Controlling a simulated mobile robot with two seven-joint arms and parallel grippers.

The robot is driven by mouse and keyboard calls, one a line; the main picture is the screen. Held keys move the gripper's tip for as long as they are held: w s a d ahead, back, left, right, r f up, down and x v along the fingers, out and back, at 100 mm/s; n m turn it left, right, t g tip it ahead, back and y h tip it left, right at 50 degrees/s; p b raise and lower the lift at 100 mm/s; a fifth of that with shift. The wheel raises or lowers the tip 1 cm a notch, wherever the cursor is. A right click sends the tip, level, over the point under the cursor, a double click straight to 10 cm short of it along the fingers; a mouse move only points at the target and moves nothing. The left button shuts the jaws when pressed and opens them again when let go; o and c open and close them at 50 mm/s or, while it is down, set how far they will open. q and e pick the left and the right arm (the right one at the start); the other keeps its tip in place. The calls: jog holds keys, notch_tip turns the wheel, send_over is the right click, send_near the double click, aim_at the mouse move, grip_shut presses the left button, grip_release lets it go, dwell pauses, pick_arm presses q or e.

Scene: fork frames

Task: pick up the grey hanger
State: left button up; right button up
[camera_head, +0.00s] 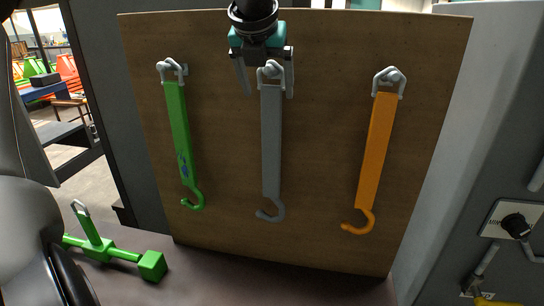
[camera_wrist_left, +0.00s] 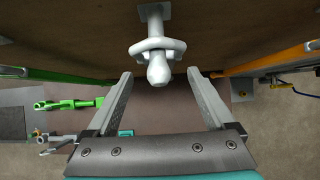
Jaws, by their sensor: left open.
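The grey hanger (camera_head: 271,140) hangs upright in the middle of a brown board, its ring over a peg and its hook at the bottom. In the left wrist view its pale ring (camera_wrist_left: 176,45) loops around the peg at the top centre. My left gripper (camera_head: 268,92) is open near the hanger's top, one finger to each side of the strap in the head view. In the left wrist view the gripper (camera_wrist_left: 160,75) is empty between its fingertips, with the peg and ring just ahead. My right gripper is not in view.
A green hanger (camera_head: 178,125) hangs to the left and an orange hanger (camera_head: 375,150) to the right on the same board (camera_head: 320,200). A green object with a ring (camera_head: 100,246) lies at lower left. A grey wall panel with a knob (camera_head: 514,222) stands at right.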

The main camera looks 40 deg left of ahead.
aim_at(271, 103)
pick_arm(q)
jog(key=p+x, duration=0.1)
jog(key=x, duration=0.2)
jog(key=shift+f, duration=0.35)
jog(key=shift+w+a+f, duration=0.1)
jog(key=shift+w+f, duration=0.25)
jog(key=shift+f, duration=0.2)
jog(key=c, duration=1.2)
grip_shut()
jog(key=shift+r, duration=0.15)
